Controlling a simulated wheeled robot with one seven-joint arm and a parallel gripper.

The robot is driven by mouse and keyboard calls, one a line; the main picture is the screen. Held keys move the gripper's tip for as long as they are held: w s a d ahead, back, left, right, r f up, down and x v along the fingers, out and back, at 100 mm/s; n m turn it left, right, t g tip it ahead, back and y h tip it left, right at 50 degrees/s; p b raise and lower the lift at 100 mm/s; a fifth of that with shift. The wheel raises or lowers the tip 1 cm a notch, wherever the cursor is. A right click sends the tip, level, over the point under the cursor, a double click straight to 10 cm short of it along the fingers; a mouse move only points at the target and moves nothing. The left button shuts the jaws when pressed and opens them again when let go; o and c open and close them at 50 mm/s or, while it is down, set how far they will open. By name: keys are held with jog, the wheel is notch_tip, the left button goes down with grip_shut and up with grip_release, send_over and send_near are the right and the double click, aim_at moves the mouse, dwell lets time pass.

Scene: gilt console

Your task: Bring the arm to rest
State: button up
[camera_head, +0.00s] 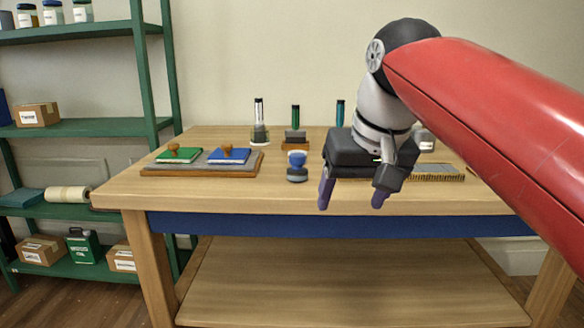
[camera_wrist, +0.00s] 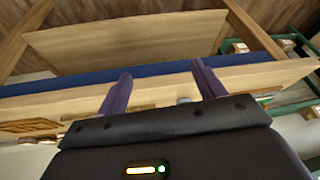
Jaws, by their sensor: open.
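My gripper (camera_head: 350,196) hangs at the end of my red and grey arm, in front of and above the right half of the wooden table (camera_head: 220,196). Its two purple fingers are spread apart with nothing between them. In the wrist view the open fingers (camera_wrist: 160,92) also show empty, with the table's front edge and blue apron (camera_wrist: 60,84) beyond them. My gripper hides part of the tabletop behind it.
A blue-topped stamp (camera_head: 297,167) stands just left of my gripper. A tray (camera_head: 202,171) holds green and blue pads with wooden-handled stamps. Several upright items stand at the back. A brush-like strip (camera_head: 436,178) lies right. Green shelves (camera_head: 85,128) stand left.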

jog(key=s+d+f, duration=0.2)
jog(key=s+f, duration=0.2)
jog(key=f, duration=0.4)
jog(key=s+d+f+m+h, duration=0.1)
jog(key=s+d+f, duration=0.1)
jog(key=s+f, duration=0.3)
jog(key=s+d+f+t, duration=0.1)
jog(key=s+f, duration=0.3)
jog(key=f, duration=0.6)
jog(key=shift+s+d+f+m, duration=0.2)
jog(key=shift+d+f+m, duration=0.15)
jog(key=shift+d, duration=0.35)
